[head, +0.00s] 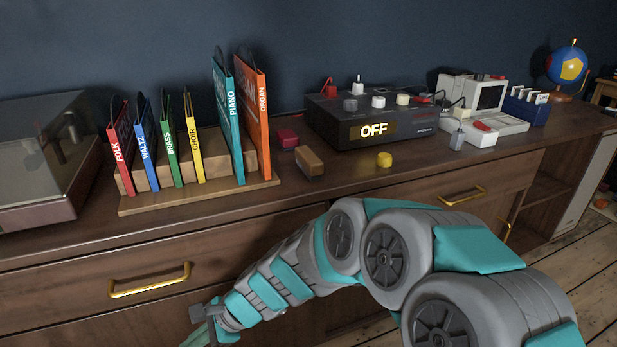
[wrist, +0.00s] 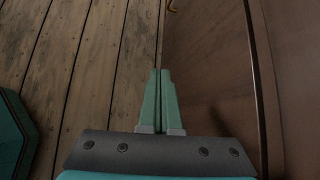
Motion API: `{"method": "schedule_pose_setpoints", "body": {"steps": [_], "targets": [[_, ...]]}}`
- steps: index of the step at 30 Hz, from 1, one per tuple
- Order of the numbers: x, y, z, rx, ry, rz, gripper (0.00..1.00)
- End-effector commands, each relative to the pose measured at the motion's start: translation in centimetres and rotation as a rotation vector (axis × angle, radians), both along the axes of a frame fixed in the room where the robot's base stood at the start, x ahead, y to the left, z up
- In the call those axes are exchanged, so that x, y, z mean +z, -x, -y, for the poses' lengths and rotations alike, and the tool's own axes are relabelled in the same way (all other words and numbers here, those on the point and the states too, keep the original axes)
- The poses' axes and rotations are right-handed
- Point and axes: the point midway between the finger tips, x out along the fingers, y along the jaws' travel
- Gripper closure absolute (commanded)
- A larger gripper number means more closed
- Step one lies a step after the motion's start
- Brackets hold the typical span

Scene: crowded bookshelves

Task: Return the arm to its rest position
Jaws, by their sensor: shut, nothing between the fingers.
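My arm reaches across the front of the wooden cabinet (head: 240,240) in the head view. My gripper is at the lower left of that view, low in front of the drawers, its tips cut off by the bottom edge. In the wrist view my gripper (wrist: 160,75) points down toward the floor, beside the cabinet front. Its two green fingers are together with nothing between them.
The cabinet top bears a wooden rack (head: 205,197) of upright coloured sleeves, a black device reading OFF (head: 373,131), a small computer (head: 485,95) and a globe (head: 567,65). A brass drawer handle (head: 150,281) sticks out near my gripper. Plank floor (wrist: 75,70) lies left of the cabinet front in the wrist view.

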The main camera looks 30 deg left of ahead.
Motion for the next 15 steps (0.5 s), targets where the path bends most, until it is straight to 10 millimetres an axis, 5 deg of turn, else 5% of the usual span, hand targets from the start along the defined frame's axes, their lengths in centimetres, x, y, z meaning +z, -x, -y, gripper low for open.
{"method": "schedule_pose_setpoints", "body": {"steps": [6, 15], "targets": [[5.3, -4.8, 8.3, 0.124, -0.058, 0.172, 1.00], [9.2, -8.6, 23.2, 0.306, -0.013, 0.419, 1.00]]}}
